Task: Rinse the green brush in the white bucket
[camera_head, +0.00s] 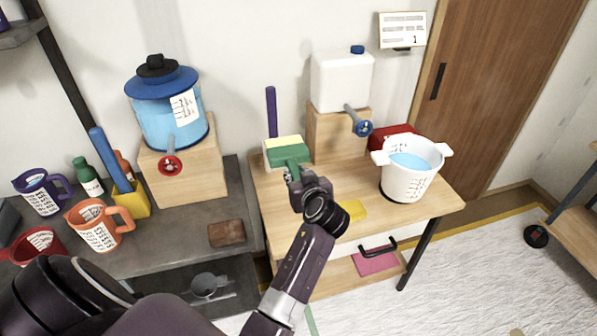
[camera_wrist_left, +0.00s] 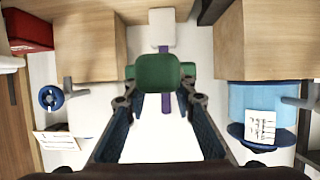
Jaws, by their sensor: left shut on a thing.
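The green brush (camera_head: 290,155) is at the back left of the wooden table, in my left gripper (camera_head: 293,176). In the left wrist view, the green brush (camera_wrist_left: 158,72) sits between the fingertips, and my left gripper (camera_wrist_left: 157,98) is shut on it. Its lower side is partly hidden by the gripper. The white bucket (camera_head: 408,186) stands upright at the right end of the table, with blue water inside and side handles. It is apart from the brush, to its right. My right gripper is not in view.
A white jug (camera_head: 341,80) with a blue tap stands on a wooden block between brush and bucket. A purple handle (camera_head: 271,112) rises behind the brush. A yellow sponge (camera_head: 354,210) lies near the front. A blue-lidded dispenser (camera_head: 168,108) stands on the left bench.

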